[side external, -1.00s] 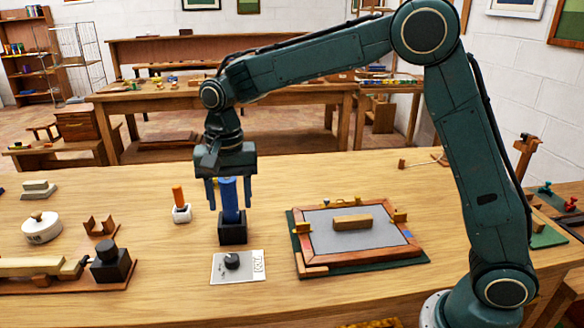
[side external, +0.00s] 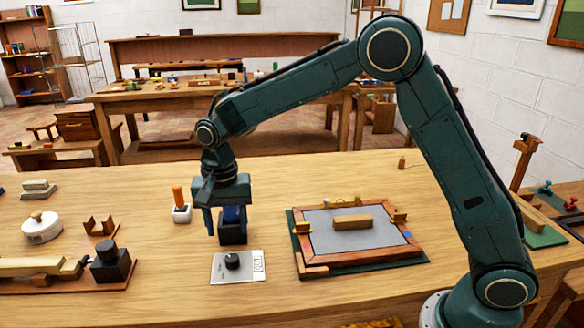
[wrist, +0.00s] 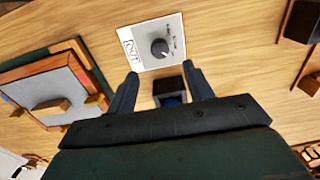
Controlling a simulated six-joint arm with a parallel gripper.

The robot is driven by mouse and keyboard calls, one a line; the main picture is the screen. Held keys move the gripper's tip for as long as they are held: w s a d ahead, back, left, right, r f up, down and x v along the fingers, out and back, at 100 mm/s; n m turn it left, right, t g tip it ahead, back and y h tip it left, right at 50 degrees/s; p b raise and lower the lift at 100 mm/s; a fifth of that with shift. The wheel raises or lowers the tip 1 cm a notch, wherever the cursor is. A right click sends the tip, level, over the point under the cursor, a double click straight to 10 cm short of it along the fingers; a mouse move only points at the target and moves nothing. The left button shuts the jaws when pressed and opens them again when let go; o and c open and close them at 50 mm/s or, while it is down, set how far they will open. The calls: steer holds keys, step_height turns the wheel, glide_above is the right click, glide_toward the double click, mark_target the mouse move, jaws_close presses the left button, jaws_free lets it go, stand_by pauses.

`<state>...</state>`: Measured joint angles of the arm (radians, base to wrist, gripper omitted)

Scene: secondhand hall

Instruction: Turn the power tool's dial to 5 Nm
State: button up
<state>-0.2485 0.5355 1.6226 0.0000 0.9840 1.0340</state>
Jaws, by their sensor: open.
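A pale square plate (side external: 226,275) with a round black dial (side external: 232,261) lies on the table in front of my gripper. Both also show in the wrist view, the plate (wrist: 135,58) and the dial (wrist: 160,47); the dial's markings are too small to read. Behind the plate a blue upright shaft, perhaps the power tool, (side external: 232,214) stands in a black block (side external: 233,236). My gripper (side external: 227,222) is open and low, pointing down, with its fingers on either side of the shaft. My palm hides the shaft's top. I cannot tell whether a finger touches it.
A white cup with an orange handle (side external: 181,214) stands close to the left of my gripper. A wood-framed grey board (side external: 330,238) lies to the right. A wooden fixture with a black block (side external: 110,264) is at the left.

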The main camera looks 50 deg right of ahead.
mark_target(232, 258)
step_height(232, 258, down, 9)
steer(key=shift+r, duration=0.2)
stand_by(0.3)
steer(key=c, duration=1)
